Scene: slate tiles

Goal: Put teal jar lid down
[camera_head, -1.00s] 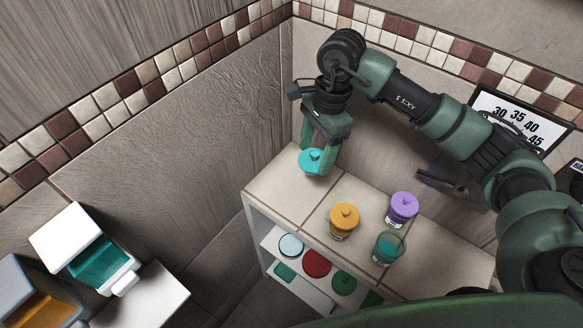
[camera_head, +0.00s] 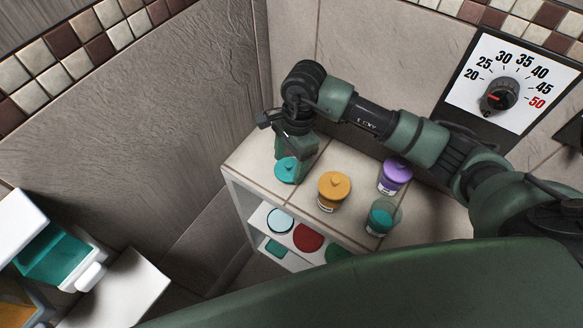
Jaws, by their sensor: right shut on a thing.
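The teal jar lid (camera_head: 287,170) has a small knob and is at the left part of the tiled shelf top (camera_head: 250,158). My right gripper (camera_head: 289,160) points down from above and is shut on the lid. The lid is at or very near the shelf top; I cannot tell whether it touches. An open glass jar with teal contents (camera_head: 380,219) stands at the shelf's front right, apart from the lid. My left gripper is not in view.
An orange-lidded jar (camera_head: 333,190) and a purple-lidded jar (camera_head: 395,176) stand to the right of the lid. Lower shelf holds a pale blue lid (camera_head: 280,220) and a red lid (camera_head: 308,237). A dial panel (camera_head: 505,85) is on the wall. White bins stand at left.

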